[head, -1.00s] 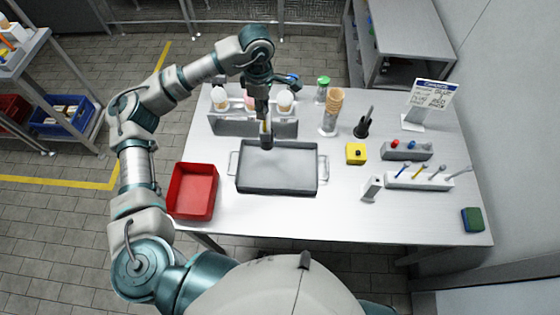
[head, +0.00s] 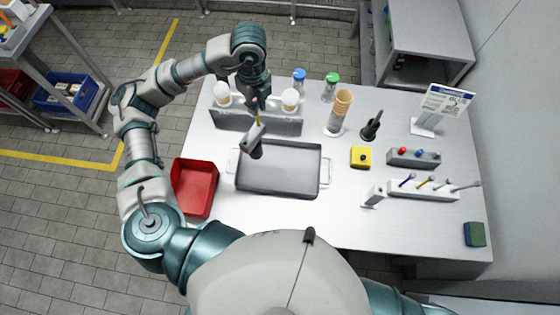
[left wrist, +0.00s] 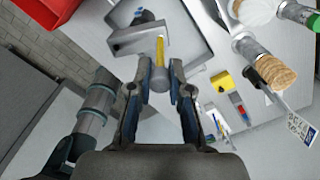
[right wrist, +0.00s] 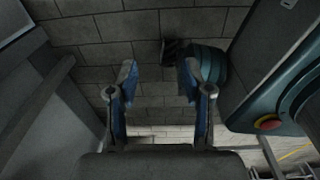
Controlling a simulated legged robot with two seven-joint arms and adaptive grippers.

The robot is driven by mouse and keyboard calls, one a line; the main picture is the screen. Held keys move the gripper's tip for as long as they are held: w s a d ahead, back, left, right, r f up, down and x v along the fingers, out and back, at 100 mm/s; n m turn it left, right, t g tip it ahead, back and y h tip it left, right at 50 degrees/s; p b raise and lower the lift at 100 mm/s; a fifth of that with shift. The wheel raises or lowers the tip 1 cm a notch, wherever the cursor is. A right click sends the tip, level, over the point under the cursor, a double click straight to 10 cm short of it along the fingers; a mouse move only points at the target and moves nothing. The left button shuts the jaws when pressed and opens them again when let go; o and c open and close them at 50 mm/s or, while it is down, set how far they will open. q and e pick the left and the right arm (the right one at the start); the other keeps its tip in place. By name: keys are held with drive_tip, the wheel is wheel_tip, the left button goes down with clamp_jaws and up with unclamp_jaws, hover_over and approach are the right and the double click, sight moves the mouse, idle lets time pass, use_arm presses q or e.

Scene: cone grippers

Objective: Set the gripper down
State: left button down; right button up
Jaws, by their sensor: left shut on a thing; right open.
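My left gripper (head: 256,103) is shut on a grey tool (head: 254,141) with a yellow strip and a dark end. I take this tool to be the gripper of the task. It hangs tilted over the back left part of a grey tray (head: 290,182) with side handles. In the left wrist view the tool (left wrist: 142,40) extends beyond my closed fingers (left wrist: 160,80), with the tray behind it. I cannot tell whether the tool touches the tray. My right gripper (right wrist: 157,80) is open and empty above the floor, outside the head view.
A grey rack (head: 285,126) with white-topped containers stands behind the tray. A red bin (head: 194,188) is left. Stacked cones (head: 342,103), a yellow block (head: 361,157) and a tool holder (head: 422,190) are right. The table front right of the tray is bare.

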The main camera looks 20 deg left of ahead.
sight(260, 125)
use_arm(q)
drive_tip(key=f, duration=0.2)
drive_tip(key=shift+s+a+f+n, duration=0.1)
drive_tip(key=shift+a+f+n, duration=0.1)
drive_tip(key=shift+f+n, duration=0.1)
drive_tip(key=f, duration=0.2)
drive_tip(key=shift+d+f+b, duration=0.35)
drive_tip(key=shift+f, duration=0.05)
drive_tip(key=shift+d+f, duration=0.4)
drive_tip(key=shift+f, duration=0.2)
wheel_tip(260, 125, down, 3)
drive_tip(key=shift+f, duration=0.1)
drive_tip(key=shift+a, duration=0.4)
drive_tip(key=c, duration=1.2)
unclamp_jaws()
drive_tip(key=shift+a, duration=0.15)
drive_tip(key=shift+o, duration=0.6)
drive_tip(key=shift+d, duration=0.2)
drive_tip(key=shift+d+r, duration=0.25)
drive_tip(key=shift+r, duration=0.05)
drive_tip(key=r, duration=0.7)
drive_tip(key=r+p, duration=0.1)
drive_tip(key=r, duration=0.2)
drive_tip(key=shift+a+r, duration=0.25)
drive_tip(key=shift+r, duration=0.35)
drive_tip(key=shift+d+r, duration=0.1)
drive_tip(key=shift+d, duration=0.05)
use_arm(e)
drive_tip(key=shift+a+r, duration=0.1)
drive_tip(key=shift+a, duration=0.4)
